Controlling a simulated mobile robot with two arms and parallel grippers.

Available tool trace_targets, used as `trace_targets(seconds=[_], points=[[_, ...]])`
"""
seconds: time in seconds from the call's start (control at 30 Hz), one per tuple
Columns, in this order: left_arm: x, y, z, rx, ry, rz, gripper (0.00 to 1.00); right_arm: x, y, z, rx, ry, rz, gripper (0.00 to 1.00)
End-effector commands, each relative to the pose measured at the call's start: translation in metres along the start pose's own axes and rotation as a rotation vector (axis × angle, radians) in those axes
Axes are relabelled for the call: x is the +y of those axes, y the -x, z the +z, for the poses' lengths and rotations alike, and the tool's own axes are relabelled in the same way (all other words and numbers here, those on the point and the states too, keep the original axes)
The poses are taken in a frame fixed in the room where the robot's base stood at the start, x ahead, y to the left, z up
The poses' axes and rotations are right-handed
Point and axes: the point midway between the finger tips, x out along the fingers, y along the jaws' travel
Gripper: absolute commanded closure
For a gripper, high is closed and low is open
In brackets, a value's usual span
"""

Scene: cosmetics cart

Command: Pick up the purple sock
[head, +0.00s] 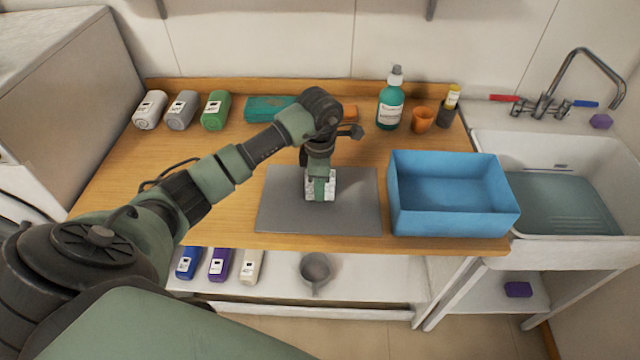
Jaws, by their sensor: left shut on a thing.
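A purple sock-like bundle with a white label (220,264) lies on the lower shelf, between a blue one (188,262) and a cream one (250,266). My left gripper (320,194) points down over the grey mat (282,208) on the wooden counter, well apart from the purple bundle. It is shut on a small pale thing (328,180), mostly hidden by the gripper; I cannot tell what it is. My right gripper is not in view.
A blue bin (448,217) stands right of the mat. White, grey and green bundles (215,111) lie at the back left. A teal bottle (391,105) and orange cup (422,119) stand behind. A grey pot (315,268) sits on the lower shelf. The sink (610,240) is far right.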

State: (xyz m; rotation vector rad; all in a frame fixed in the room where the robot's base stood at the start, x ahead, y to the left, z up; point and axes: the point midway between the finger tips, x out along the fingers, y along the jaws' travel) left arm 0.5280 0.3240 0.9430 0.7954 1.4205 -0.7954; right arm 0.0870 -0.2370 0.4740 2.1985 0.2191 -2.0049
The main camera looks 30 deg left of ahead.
Motion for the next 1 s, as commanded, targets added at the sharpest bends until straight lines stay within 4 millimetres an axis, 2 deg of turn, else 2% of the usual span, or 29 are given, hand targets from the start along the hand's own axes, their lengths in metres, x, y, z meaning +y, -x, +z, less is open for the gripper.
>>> trace_targets(seconds=[0.17,0.37,0.47,0.6,0.8,1.0], points=[[0.001,0.003,0.000,-0.001,0.000,0.002,1.00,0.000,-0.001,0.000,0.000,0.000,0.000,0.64],[0.002,0.023,0.000,-0.001,0.000,0.005,1.00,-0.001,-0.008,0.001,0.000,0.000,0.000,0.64],[0.003,0.043,0.001,-0.003,0.000,0.008,1.00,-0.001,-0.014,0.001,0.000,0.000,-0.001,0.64],[0.003,0.083,0.001,-0.004,0.000,0.010,1.00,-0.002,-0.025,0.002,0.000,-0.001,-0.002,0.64],[0.003,0.148,-0.001,0.000,0.001,0.010,1.00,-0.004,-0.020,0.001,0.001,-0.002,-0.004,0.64],[0.001,0.184,0.000,-0.001,0.002,0.005,1.00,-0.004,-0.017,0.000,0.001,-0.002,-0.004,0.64]])
